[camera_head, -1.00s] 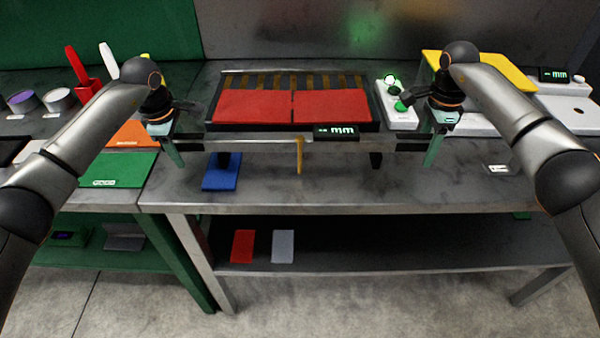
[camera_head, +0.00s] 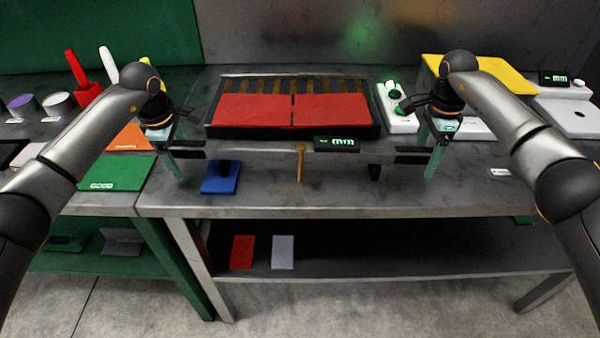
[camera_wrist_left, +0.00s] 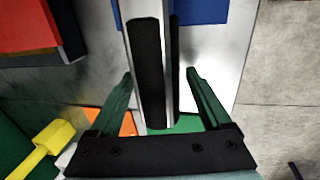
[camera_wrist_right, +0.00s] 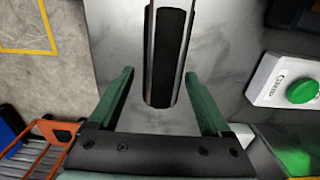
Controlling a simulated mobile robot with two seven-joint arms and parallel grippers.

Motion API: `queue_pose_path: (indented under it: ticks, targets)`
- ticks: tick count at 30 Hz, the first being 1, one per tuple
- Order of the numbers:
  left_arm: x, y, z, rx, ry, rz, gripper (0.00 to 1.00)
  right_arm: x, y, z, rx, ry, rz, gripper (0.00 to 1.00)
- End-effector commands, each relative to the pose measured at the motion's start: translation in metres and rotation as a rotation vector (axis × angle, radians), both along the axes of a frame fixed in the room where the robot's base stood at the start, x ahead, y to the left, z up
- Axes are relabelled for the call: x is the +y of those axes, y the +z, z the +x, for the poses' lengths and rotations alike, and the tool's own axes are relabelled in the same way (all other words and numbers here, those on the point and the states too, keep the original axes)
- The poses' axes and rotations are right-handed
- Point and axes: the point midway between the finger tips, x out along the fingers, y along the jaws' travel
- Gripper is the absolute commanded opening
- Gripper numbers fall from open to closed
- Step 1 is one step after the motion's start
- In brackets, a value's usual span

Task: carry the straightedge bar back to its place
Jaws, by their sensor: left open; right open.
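The straightedge bar (camera_head: 262,153) lies lengthwise left to right in front of the red-topped fixture, with a small "mm" display (camera_head: 337,144) and a yellow pointer (camera_head: 300,162) at its middle. My left gripper (camera_head: 174,158) is at its left end, and its open fingers stand either side of the black grip pad (camera_wrist_left: 150,75) in the left wrist view. My right gripper (camera_head: 434,158) is at the right end, open, with the black pad (camera_wrist_right: 167,60) between its fingers in the right wrist view. I cannot tell what the bar rests on.
A white box with green buttons (camera_head: 400,122) is near my right gripper. The front of the grey bench (camera_head: 330,195) is mostly clear.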

Motion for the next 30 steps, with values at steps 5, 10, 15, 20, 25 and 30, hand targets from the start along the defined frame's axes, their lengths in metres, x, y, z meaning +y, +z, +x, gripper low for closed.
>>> queue_pose_path:
  ticks: [5, 10, 15, 20, 25, 30]
  targets:
    - [0.0, 0.034, -0.005, -0.007, -0.002, 0.001, 0.82, 0.0, 0.0, 0.0, 0.0, 0.001, 0.0, 0.82]
    - [0.001, 0.07, -0.012, -0.006, 0.0, 0.001, 0.82, 0.0, 0.0, 0.0, 0.0, 0.001, 0.0, 0.82]
    - [0.0, 0.097, -0.018, -0.003, 0.0, 0.002, 0.82, 0.0, 0.0, 0.0, 0.0, 0.001, 0.0, 0.82]
    - [0.0, 0.109, -0.021, 0.0, 0.0, 0.001, 0.82, 0.0, 0.001, 0.0, 0.0, 0.001, 0.0, 0.82]
    - [0.0, 0.111, -0.022, 0.0, 0.0, 0.001, 0.82, 0.0, 0.019, 0.001, -0.004, 0.001, -0.001, 0.82]
    - [0.0, 0.111, -0.022, 0.0, 0.0, 0.001, 0.82, 0.0, 0.055, 0.001, -0.005, 0.0, -0.001, 0.82]
